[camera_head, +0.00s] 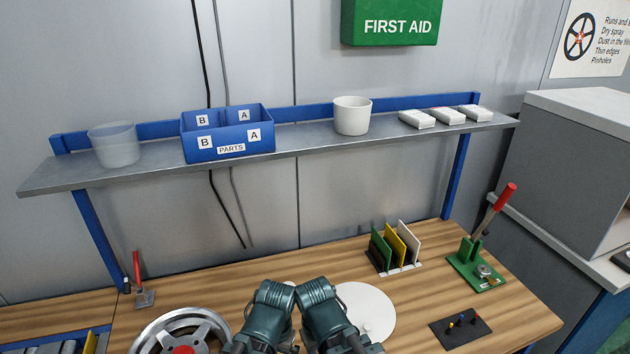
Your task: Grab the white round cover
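My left gripper and wrist (268,312) are close beside the right one, between the cover and a silver spoked wheel (150,342). The fingertips of both grippers are not clear, so their opening does not show.
A rack of green, yellow and white plates (397,248) stands behind the cover. A green fixture with a red lever (478,265) and a black pad with pegs (460,328) are at right. A shelf (300,140) with a blue parts bin (228,146) spans above. Bench behind my grippers is clear.

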